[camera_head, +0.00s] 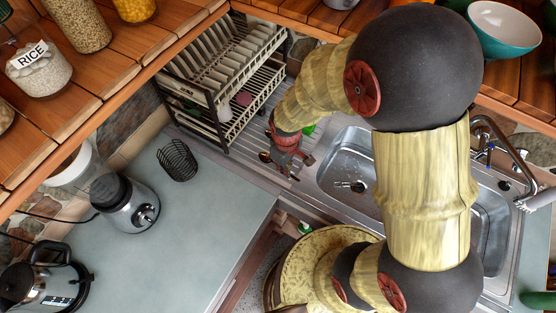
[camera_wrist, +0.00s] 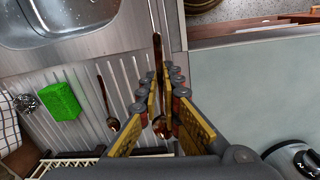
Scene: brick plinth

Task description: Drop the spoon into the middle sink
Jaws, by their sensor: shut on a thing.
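My gripper (camera_head: 288,162) is over the ribbed drainboard, left of the sinks in the head view. In the wrist view, my gripper (camera_wrist: 167,108) is shut on a brown spoon (camera_wrist: 157,58), its bowl between the fingers and its handle pointing up the picture. A second spoon shape (camera_wrist: 106,100) shows over the drainboard to the left; I cannot tell whether it is a reflection. The steel sink basin nearest my gripper (camera_head: 340,152) has a dark drain. Another basin (camera_head: 492,235) is at right. My arm hides the part between them, so the middle sink is not clearly seen.
A dish rack (camera_head: 226,95) stands behind my gripper. A green sponge (camera_wrist: 62,100) and a scrubber (camera_wrist: 27,103) lie on the drainboard. The faucet (camera_head: 505,150) rises behind the sinks. A blender base (camera_head: 125,205) and wire holder (camera_head: 178,160) stand on the left counter, whose front is clear.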

